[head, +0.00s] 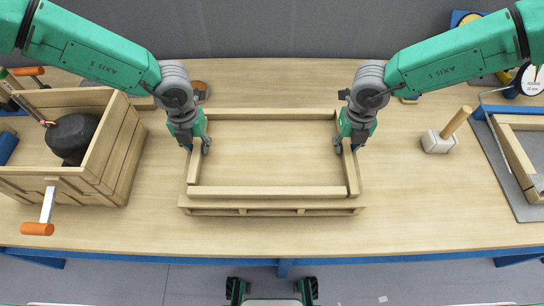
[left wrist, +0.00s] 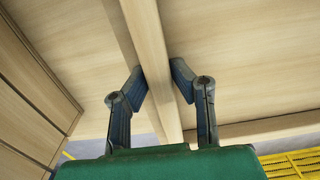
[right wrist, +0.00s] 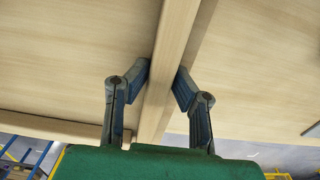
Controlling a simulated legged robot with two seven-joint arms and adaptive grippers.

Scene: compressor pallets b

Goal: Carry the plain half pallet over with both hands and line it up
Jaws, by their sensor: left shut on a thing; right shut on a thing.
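The plain half pallet (head: 268,191) is a pale wooden rectangle of rails around an open-looking middle, in the centre of the bench in the head view. Below its front rail a slatted edge (head: 272,204) shows; I cannot tell whether it is part of the pallet or a separate one beneath. My left gripper (head: 197,145) is shut on the left rail, which also runs between its fingers in the left wrist view (left wrist: 152,60). My right gripper (head: 349,145) is shut on the right rail, also between its fingers in the right wrist view (right wrist: 168,60). Height above the bench is unclear.
A wooden crate (head: 122,150) with a dark rounded object (head: 72,136) and an orange-handled crank (head: 38,229) stands at left. A mallet (head: 438,142) lies right of the pallet. A grey mat (head: 500,160) holds another wooden frame at far right. Bench in front is clear.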

